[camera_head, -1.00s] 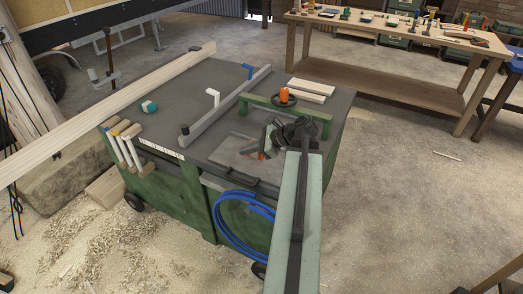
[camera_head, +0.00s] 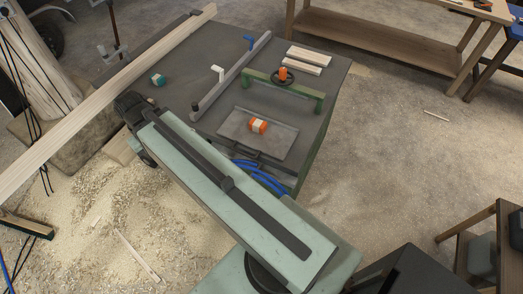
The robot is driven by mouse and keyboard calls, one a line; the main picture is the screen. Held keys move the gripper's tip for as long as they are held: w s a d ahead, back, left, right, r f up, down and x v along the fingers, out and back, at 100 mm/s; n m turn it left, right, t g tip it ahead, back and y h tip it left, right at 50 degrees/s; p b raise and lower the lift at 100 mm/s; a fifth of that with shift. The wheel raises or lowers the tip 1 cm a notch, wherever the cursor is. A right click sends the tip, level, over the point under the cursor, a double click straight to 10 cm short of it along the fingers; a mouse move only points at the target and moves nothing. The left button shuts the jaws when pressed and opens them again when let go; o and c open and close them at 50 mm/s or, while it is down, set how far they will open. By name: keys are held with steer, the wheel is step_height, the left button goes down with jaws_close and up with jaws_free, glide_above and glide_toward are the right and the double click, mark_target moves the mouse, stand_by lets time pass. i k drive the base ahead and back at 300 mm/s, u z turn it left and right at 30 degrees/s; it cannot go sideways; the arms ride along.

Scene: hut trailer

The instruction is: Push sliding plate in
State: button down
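The sliding plate (camera_head: 232,124) is a light grey metal plate in the dark grey top of a green work table (camera_head: 180,84). A dark handle (camera_head: 243,154) shows at its front edge. An orange and white cylinder (camera_head: 258,125) lies on the plate. My arm crosses from the lower right to the upper left, in front of the table. My dark gripper (camera_head: 130,104) is at the table's front left corner, well left of the plate and apart from it. Its fingers are too small and dark to tell whether they are open.
Blue hoses (camera_head: 262,175) hang in front below the plate.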

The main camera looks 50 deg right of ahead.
mark_target(277, 139)
steer(key=z, duration=2.1)
steer(key=k, duration=0.45)
steer(key=u, duration=3.1)
